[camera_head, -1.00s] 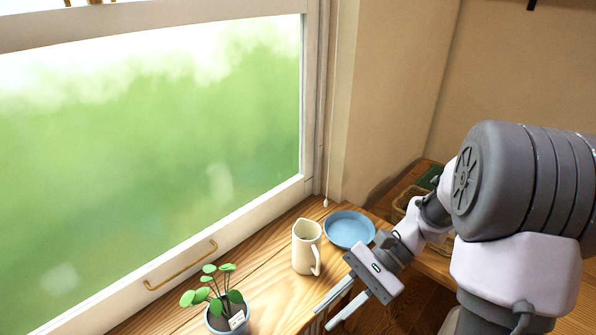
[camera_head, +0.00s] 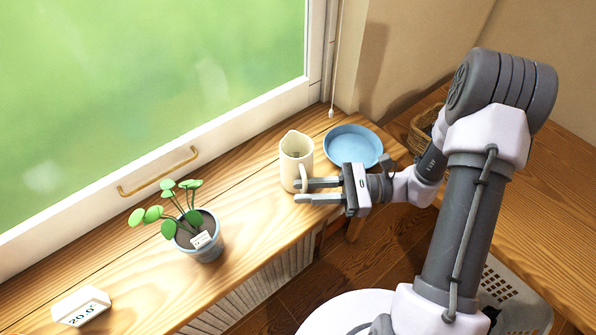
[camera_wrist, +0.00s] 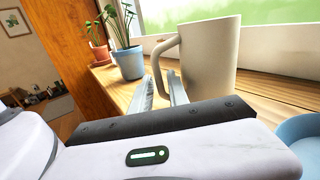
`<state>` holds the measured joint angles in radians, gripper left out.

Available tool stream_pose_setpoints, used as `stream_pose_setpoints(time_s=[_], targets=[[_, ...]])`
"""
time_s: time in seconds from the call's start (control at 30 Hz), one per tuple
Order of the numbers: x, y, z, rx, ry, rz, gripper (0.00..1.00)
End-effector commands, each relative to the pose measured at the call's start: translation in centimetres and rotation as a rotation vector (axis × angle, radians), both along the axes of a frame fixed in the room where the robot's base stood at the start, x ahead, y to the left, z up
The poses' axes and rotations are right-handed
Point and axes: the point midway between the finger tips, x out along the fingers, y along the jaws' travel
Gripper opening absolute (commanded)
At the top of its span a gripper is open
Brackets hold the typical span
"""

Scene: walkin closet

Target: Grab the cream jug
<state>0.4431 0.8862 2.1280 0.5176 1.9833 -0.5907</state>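The cream jug (camera_head: 295,158) stands upright on the wooden sill, its handle turned toward my gripper. In the wrist view the jug (camera_wrist: 211,58) is large, just beyond and right of my fingers, with its handle on the left. My gripper (camera_head: 309,191) is beside the jug's handle side, with both fingers pointing left in the head view.
A blue dish (camera_head: 353,146) lies right behind my gripper on the sill. A potted plant (camera_head: 204,239) stands left of the jug, and a white digital display (camera_head: 81,306) is farther left. A window with a brass handle (camera_head: 158,172) runs along the back. Bare sill lies between plant and jug.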

Motion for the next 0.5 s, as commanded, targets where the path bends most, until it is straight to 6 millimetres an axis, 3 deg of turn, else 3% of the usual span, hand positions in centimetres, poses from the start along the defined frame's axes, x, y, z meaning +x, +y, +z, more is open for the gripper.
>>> stream_pose_setpoints(time_s=[0.17,0.4,0.5], targets=[[0.1,3.2,-0.2,0.000,0.000,0.004,0.21],[0.1,3.7,0.0,0.000,0.001,0.001,0.21],[0.1,3.6,0.0,0.000,0.001,0.001,0.03]])
